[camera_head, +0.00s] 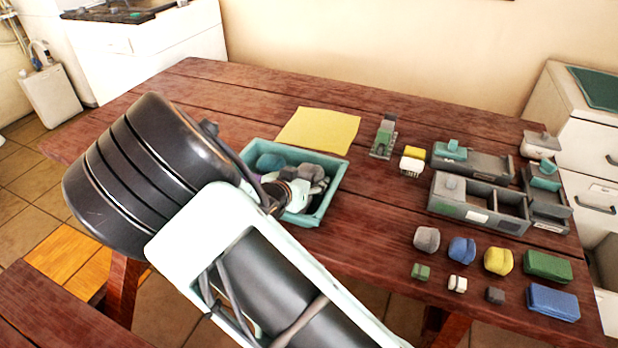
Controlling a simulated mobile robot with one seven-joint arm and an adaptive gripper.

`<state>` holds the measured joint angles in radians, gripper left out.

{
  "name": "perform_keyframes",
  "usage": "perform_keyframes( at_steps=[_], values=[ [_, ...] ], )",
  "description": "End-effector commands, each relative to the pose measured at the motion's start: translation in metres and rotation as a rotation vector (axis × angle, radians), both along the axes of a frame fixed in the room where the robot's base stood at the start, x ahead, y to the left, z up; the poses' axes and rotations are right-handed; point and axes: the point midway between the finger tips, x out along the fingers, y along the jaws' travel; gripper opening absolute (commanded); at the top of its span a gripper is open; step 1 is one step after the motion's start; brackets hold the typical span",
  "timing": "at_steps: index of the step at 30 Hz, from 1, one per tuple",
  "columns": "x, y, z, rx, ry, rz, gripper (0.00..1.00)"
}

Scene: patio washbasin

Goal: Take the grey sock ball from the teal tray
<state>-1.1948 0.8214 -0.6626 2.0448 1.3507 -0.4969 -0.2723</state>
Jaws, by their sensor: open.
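The teal tray (328,196) stands on the wooden table, left of its middle, and my arm covers its left and front parts. Grey rounded bundles lie in it; the grey sock ball (313,172) seems to be among them, near the right side. A dark teal ball (270,161) lies at the tray's back left. My gripper (298,194) is only partly seen, at the tray beside the grey bundles. Its fingers are hard to make out and I see nothing held in it. I cannot tell whether it touches the bundles.
A yellow cloth (318,131) lies behind the tray. Grey boxes (480,203) stand at the right, with several coloured blocks in front, including a blue one (462,250). A small green-grey object (384,137) stands right of the cloth. The table between tray and blocks is clear.

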Motion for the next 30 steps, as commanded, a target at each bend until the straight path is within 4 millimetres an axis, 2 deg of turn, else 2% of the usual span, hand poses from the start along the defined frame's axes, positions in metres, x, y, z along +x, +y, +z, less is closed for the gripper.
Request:
perform_keyframes(
  at_steps=[2, 11, 20, 25, 28, 30],
  values=[
    [0.000, 0.000, 0.000, 0.000, 0.000, 0.000, 0.61],
    [0.000, 0.000, 0.000, 0.000, 0.000, 0.000, 0.29],
    [0.000, 0.000, 0.003, 0.001, 0.000, 0.000, 0.29],
    [0.000, 0.000, 0.018, 0.003, -0.002, -0.001, 0.29],
    [0.000, 0.000, 0.035, 0.003, -0.002, -0.001, 0.29],
    [-0.005, -0.006, 0.042, 0.001, 0.000, -0.002, 0.29]
  ],
)
